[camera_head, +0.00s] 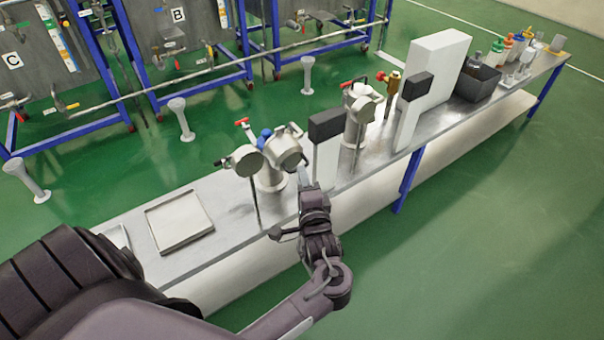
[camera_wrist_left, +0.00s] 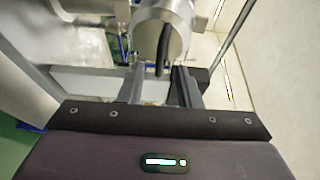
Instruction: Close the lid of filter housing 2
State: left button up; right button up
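Two metal filter housings stand on the bench; I can read no number on either. The nearer housing (camera_head: 270,178) has a blue knob and a round metal lid (camera_head: 283,152) that stands tilted up, open. The farther housing (camera_head: 357,125) also has a round lid (camera_head: 364,92) swung up. My left gripper (camera_head: 303,176) is at the nearer housing, just below and right of its lid. In the left wrist view, the lid's round metal end (camera_wrist_left: 163,28) is ahead of the parted fingers (camera_wrist_left: 158,88), with a dark bar between them; contact is unclear. My right gripper is out of view.
A grey-white block with a dark top (camera_head: 327,155) stands close right of the nearer housing. A similar block (camera_head: 410,110), a large white box (camera_head: 440,65) and a dark bin (camera_head: 476,82) stand farther along. A shallow metal tray (camera_head: 179,220) lies at left. Thin rods stand at the bench edge.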

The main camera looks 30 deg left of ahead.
aim_at(288, 157)
pick_arm(q)
jog(key=shift+x, duration=1.65)
jog(key=shift+c, duration=0.4)
grip_shut()
